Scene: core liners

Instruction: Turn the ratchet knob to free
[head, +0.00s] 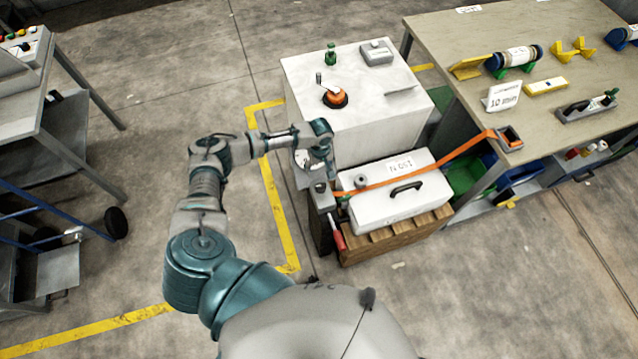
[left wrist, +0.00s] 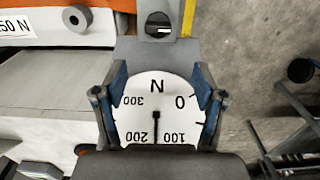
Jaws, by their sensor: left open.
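The dark ratchet knob (left wrist: 158,25), with a pale mark, sits on a grey housing at the top middle of the left wrist view. It also appears to show on the grey post (head: 319,188) in the head view. A white round dial (left wrist: 150,90) marked in N lies between the fingers, its needle pointing between 100 and 200. My left gripper (left wrist: 160,100) is open above the post, its blue-padded fingers either side of the dial; contact cannot be told. In the head view my left gripper (head: 310,168) partly hides the post top. My right gripper is out of view.
An orange strap (head: 430,171) runs over a white case (head: 385,207) on a wooden pallet (head: 400,236) to the workbench (head: 440,32). A white cabinet (head: 370,110) with an orange knob (head: 335,97) stands behind.

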